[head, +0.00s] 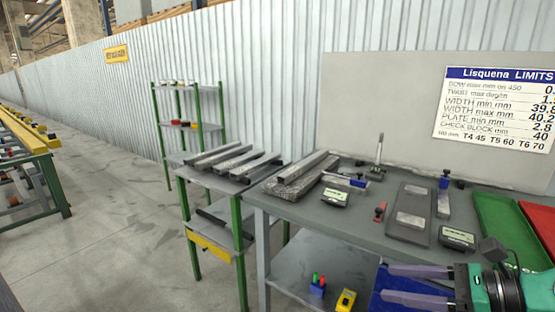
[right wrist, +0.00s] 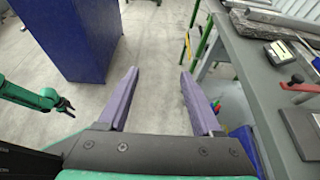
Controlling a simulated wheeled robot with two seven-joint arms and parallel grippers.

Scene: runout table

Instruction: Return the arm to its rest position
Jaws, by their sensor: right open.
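My right gripper (head: 386,283) is at the lower right of the head view, over the front edge of the grey table (head: 330,228). Its two purple fingers are apart with nothing between them. In the right wrist view the open fingers (right wrist: 159,73) point out over the bare concrete floor, left of the table. My left arm's green end and small dark gripper (right wrist: 62,104) show at the left of the right wrist view, away from the table. They are too small to tell whether the jaws are open.
The table holds a grey plate (head: 409,212), gauges, metal bars (head: 300,175), a green tray (head: 500,225) and a red tray (head: 540,222). A green-framed rack (head: 240,220) stands left of it. A blue cabinet (right wrist: 75,35) stands on the floor. Open floor lies between.

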